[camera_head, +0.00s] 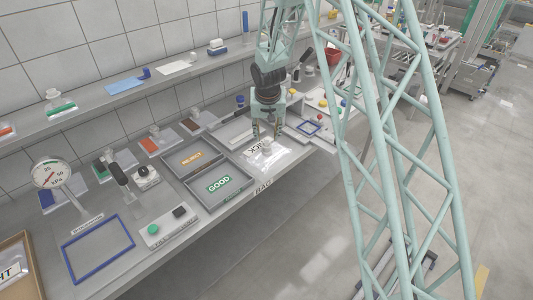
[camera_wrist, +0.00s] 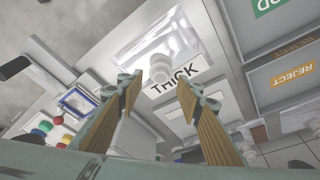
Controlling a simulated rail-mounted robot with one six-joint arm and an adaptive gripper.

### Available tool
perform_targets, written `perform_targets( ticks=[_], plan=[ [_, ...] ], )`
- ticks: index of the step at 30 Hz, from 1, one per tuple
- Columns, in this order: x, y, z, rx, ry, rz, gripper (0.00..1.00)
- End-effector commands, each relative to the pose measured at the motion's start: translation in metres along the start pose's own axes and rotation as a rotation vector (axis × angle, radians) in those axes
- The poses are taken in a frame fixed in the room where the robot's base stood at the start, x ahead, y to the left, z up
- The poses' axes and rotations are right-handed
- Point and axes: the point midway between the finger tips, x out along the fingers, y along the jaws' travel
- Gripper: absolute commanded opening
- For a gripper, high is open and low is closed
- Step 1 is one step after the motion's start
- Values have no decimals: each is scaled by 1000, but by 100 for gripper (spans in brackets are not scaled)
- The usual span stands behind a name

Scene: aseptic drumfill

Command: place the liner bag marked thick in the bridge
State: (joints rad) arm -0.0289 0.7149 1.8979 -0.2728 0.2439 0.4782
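The clear liner bag (camera_head: 268,157) lies flat on the bench, right of the trays. It also shows in the wrist view (camera_wrist: 135,42), with a white spout (camera_wrist: 158,66) standing up from its edge. A white label reading THICK (camera_wrist: 181,82) is beside the spout. My gripper (camera_head: 267,130) points down just above the bag's label end. In the wrist view my gripper's fingers (camera_wrist: 158,88) are apart, with the spout beyond the gap between their tips and nothing held. I cannot tell which fixture is the bridge.
A grey GOOD tray (camera_head: 240,196) and a REJECT tray (camera_head: 211,151) stand left of the bag. A small blue frame (camera_head: 309,127) and colored-top items lie to the right. A pressure gauge (camera_head: 50,174) and a larger blue frame (camera_head: 96,281) are at the left.

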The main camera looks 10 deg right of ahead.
Motion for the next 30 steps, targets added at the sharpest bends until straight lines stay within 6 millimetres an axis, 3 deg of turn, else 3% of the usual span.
perform_targets(
  ticks=[20, 30],
  plan=[
    [11, 0, 0, -1, -1, 0, 33],
    [34, -1, -1, 0, -1, 0, 33]
  ],
)
